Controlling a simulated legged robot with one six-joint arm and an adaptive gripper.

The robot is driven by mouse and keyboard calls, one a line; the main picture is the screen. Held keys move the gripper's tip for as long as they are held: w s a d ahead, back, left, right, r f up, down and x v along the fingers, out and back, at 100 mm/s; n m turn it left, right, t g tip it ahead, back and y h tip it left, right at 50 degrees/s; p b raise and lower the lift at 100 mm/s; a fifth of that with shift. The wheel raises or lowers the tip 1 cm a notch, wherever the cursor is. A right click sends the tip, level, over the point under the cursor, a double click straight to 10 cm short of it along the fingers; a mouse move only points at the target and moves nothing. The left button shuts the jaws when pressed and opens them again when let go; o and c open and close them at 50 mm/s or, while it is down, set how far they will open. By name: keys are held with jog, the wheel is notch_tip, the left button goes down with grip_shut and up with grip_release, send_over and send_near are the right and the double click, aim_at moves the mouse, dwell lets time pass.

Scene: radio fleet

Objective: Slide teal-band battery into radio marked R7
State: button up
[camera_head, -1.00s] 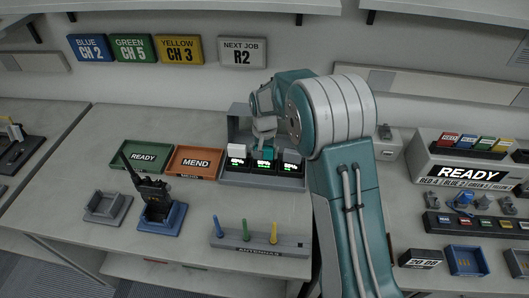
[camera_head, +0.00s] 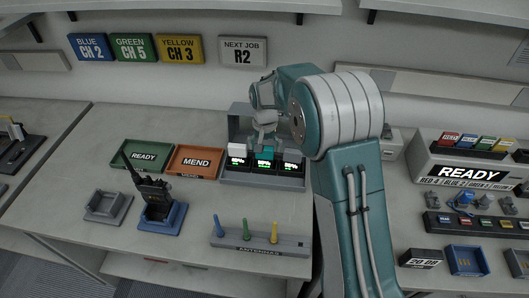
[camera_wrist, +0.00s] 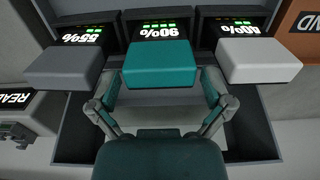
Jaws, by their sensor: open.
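The teal-band battery (camera_head: 266,153) sits in the middle slot of the grey charger, between a white and a grey one. In the wrist view its teal block (camera_wrist: 161,66) lies in front of a charge display reading 90%. My gripper (camera_wrist: 158,92) is open, with one finger at each side of the teal block's near edge; whether they touch it I cannot tell. In the head view my gripper (camera_head: 265,137) is just above the charger. A black radio (camera_head: 153,189) stands upright in a blue cradle (camera_head: 161,220) at the left; no R7 mark is readable on it.
The grey battery (camera_wrist: 67,67) and white battery (camera_wrist: 258,61) flank the teal one closely. The orange MEND tray (camera_head: 195,160) and green READY tray (camera_head: 142,156) lie left of the charger (camera_head: 262,180). An antenna rack (camera_head: 262,243) stands in front. An empty grey cradle (camera_head: 107,207) is at the left.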

jog(key=r, duration=0.8)
jog(key=shift+a+r, duration=0.15)
jog(key=shift+a, duration=0.05)
jog(key=s+d+r+n+t, duration=0.1)
jog(key=s+d+r, duration=0.2)
jog(key=s+r, duration=0.35)
jog(key=s+d+r+t, duration=0.2)
jog(key=s+d+r, duration=0.2)
jog(key=s+r, duration=0.25)
jog(key=s+d+t, duration=0.1)
jog(key=s+d, duration=0.1)
jog(key=s, duration=0.7)
jog(key=s+d+f+n+t, duration=0.1)
jog(key=s+d, duration=0.1)
jog(key=s, duration=0.7)
jog(key=shift+s+d+t, duration=0.15)
jog(key=shift+d+t, duration=0.15)
